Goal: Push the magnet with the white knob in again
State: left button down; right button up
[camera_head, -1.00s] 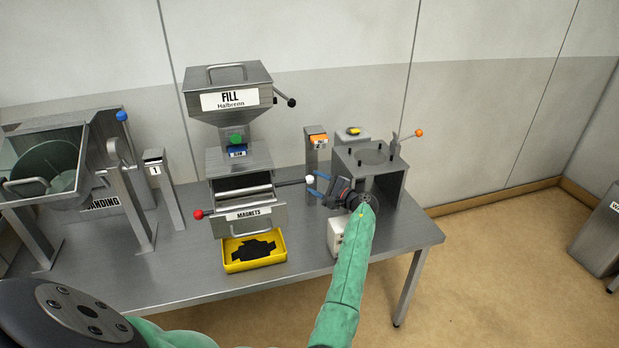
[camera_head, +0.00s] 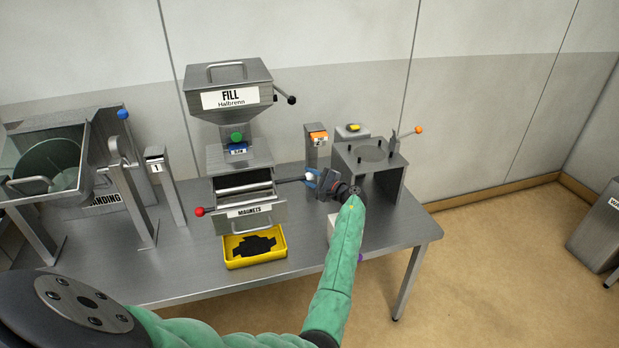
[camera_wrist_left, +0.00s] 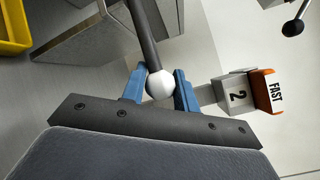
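The magnet's white knob (camera_head: 309,177) is at the end of a dark rod (camera_head: 289,180) that sticks out from the right side of the steel MAGNETS housing (camera_head: 240,158). My left gripper (camera_head: 311,179) is at the knob, coming from the right. In the left wrist view the white knob (camera_wrist_left: 160,85) sits between the two blue fingers (camera_wrist_left: 161,88), with the rod (camera_wrist_left: 147,35) running away upward. The fingers stand apart on either side of the knob; firm contact is not clear. A red knob (camera_head: 200,211) shows at the housing's left front. My right gripper is out of view.
A yellow tray (camera_head: 229,262) stands below the housing. The FAST post (camera_head: 317,140) is behind my gripper, and a steel stand with an orange-knobbed lever (camera_head: 417,130) is to its right. The table front (camera_head: 190,275) is clear.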

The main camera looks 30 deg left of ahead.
pick_arm(q)
jog(key=s+a, duration=0.2)
jog(key=s, duration=0.1)
jog(key=s+a, duration=0.3)
jog(key=shift+s+a, duration=0.15)
jog(key=shift+a, duration=0.05)
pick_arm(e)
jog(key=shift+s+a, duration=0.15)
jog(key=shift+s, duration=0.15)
pick_arm(q)
jog(key=c, duration=1.1)
grip_release()
jog(key=shift+s+a, duration=0.15)
jog(key=shift+c, duration=0.2)
jog(key=d, duration=0.1)
jog(key=b, duration=0.3)
send_near(286, 181)
jog(key=shift+w+a+f, duration=0.1)
jog(key=shift+w+a, duration=0.1)
jog(key=shift+a, duration=0.45)
jog(key=shift+w+a+f, duration=0.1)
jog(key=shift+w+a, duration=0.05)
jog(key=shift+a, duration=0.5)
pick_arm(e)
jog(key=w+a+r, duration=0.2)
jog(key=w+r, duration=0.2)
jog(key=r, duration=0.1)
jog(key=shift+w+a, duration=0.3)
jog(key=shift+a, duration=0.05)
